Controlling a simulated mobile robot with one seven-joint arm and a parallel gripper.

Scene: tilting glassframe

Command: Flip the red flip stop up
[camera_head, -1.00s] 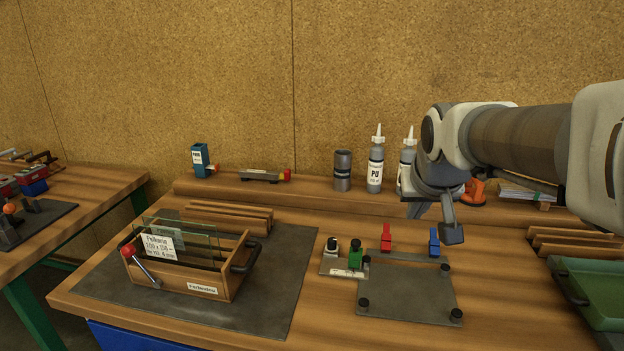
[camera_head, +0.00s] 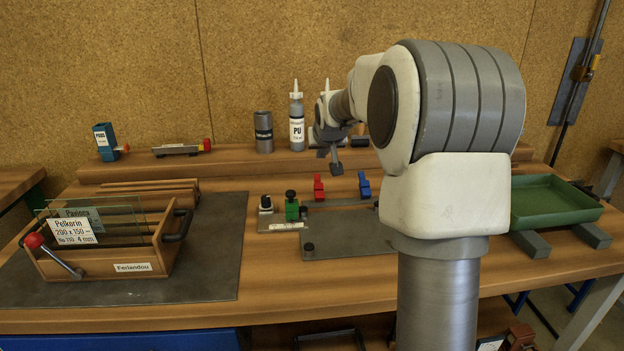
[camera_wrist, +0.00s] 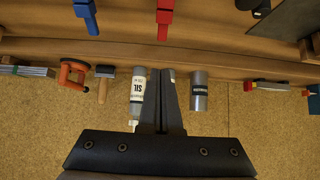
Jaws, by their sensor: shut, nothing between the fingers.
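My gripper (camera_head: 337,170) is above the bench, near and behind the two stops, touching neither. In the wrist view its fingers (camera_wrist: 168,75) are together and empty. My arm hides the right part of the jig plate in the head view.
A green clamp (camera_head: 291,207) and a black-knobbed block (camera_head: 265,204) sit left of the stops. A wooden glass box (camera_head: 110,258) stands farther left. Bottles (camera_head: 297,120) and a grey cylinder (camera_head: 263,132) stand behind. A green tray (camera_head: 555,200) is at right.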

